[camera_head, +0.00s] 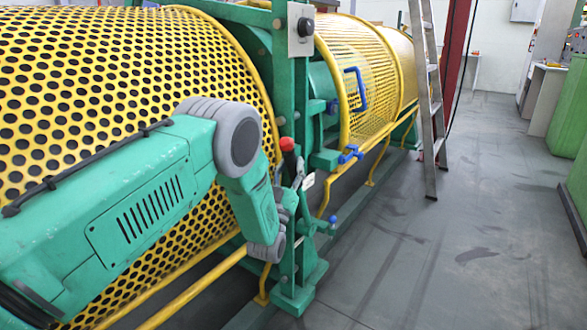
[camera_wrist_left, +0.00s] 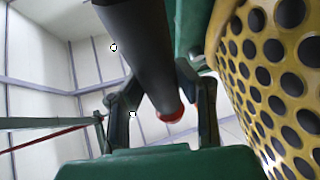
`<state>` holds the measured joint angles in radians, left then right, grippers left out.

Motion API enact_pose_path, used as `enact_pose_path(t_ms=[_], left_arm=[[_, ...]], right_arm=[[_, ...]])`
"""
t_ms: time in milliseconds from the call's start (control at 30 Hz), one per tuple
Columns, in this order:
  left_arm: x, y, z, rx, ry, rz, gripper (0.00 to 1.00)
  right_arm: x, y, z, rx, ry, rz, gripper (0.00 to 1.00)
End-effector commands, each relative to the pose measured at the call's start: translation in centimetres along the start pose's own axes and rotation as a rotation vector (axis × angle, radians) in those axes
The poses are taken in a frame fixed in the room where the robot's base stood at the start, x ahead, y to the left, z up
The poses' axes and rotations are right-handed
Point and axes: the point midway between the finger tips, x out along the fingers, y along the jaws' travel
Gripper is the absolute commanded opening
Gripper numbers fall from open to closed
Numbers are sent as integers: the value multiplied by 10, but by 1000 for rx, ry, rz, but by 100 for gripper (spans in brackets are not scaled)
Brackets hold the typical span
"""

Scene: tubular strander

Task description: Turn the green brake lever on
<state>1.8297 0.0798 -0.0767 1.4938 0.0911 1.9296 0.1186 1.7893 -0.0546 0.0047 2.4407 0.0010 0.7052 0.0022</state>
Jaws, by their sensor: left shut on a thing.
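The brake lever (camera_head: 288,145) has a red knob and stands about upright beside the green machine post in the head view. My left gripper (camera_head: 286,205) is at the lever, below the knob, partly hidden by my own wrist. In the left wrist view the two dark fingers (camera_wrist_left: 163,100) stand on either side of a thick dark rod with a red end (camera_wrist_left: 170,114). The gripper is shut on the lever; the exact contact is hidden. My right gripper is in neither view.
The yellow perforated guard (camera_head: 120,60) lies close along my left arm. A green post (camera_head: 292,90) rises by the lever. A blue-knobbed handle (camera_head: 332,219) sticks out just right of it. A ladder (camera_head: 428,100) stands farther back. The floor (camera_head: 440,260) at right is clear.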

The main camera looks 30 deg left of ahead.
Motion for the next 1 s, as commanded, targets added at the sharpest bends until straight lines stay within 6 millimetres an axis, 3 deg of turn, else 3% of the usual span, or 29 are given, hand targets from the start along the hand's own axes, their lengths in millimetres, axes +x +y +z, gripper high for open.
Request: enact_pose_path(t_ms=[433,467,500,833,1000], left_arm=[[-10,-1,2,-3,-1,-1,0],[-10,-1,2,-3,-1,-2,34],[-10,-1,2,-3,-1,-1,48],[-5,0,0,-3,3,-1,48],[8,1,-15,-3,7,-1,48]], right_arm=[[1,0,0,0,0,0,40],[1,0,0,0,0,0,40],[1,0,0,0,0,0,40],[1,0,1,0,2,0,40],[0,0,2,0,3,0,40]])
